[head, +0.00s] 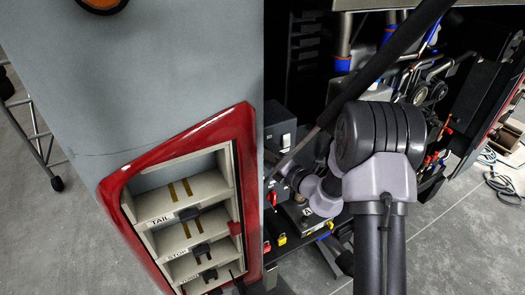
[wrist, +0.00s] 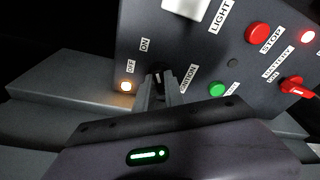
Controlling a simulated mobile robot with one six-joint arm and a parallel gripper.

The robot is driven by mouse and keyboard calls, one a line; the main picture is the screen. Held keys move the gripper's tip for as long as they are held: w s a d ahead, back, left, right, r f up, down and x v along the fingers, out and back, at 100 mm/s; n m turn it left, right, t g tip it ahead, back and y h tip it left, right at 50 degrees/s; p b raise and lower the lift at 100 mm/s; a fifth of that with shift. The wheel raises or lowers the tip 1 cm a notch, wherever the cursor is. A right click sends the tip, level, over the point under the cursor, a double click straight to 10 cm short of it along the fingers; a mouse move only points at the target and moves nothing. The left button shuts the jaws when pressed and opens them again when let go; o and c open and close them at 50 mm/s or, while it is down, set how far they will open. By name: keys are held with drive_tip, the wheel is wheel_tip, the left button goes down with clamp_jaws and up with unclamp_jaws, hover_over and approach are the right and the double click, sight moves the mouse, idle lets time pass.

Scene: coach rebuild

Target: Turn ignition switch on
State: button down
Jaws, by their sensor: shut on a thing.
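The ignition switch (wrist: 157,74) is a small dark knob on the grey control panel (wrist: 190,55) in the wrist view, between the ON, OFF and IGNITION labels. The two fingers of my gripper (wrist: 160,88) are shut on it and cover most of it. Which label the knob points to cannot be told.
A red-framed compartment (head: 180,195) stands at left in the head view. Engine parts (head: 420,85) crowd the right.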

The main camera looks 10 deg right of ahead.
drive_tip(key=c, duration=1.2)
unclamp_jaws()
drive_tip(key=shift+c, duration=0.2)
drive_tip(key=a+f+b+v, duration=0.1)
drive_tip(key=v, duration=0.7)
drive_tip(key=shift+s, duration=0.75)
